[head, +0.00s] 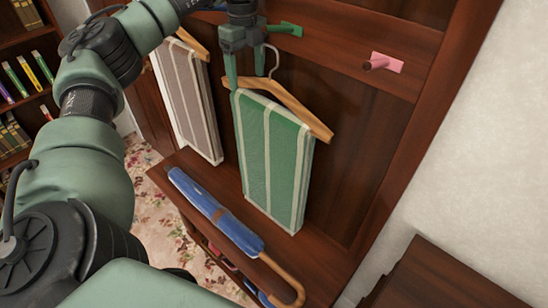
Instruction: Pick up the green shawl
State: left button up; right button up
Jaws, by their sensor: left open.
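The green shawl (272,158), with pale stripes, hangs folded on a wooden hanger (293,102) against the dark wood rack. The hanger's metal hook (274,62) rises above it. My left gripper (246,79) points down from the top of the head view, just above the shawl's upper left end. Its two fingers are apart, with nothing visibly held between them. One fingertip overlaps the shawl's top left corner in the picture; I cannot tell if they touch. My right gripper is not in view.
A grey-brown striped shawl (188,100) hangs on another hanger to the left. A green peg (287,29) and a pink peg (382,62) stick out of the rack. A blue umbrella (213,208) lies on the bench below. A bookshelf stands at far left.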

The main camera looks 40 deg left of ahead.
aim_at(248, 87)
pick_arm(q)
notch_tip(248, 87, down, 5)
jog(key=shift+s+r+p, duration=0.15)
jog(key=shift+r+p, duration=0.05)
jog(key=shift+p, duration=0.8)
jog(key=shift+f, duration=0.55)
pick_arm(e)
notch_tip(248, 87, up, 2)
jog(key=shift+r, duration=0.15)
pick_arm(q)
jog(key=shift+r, duration=0.15)
grip_shut()
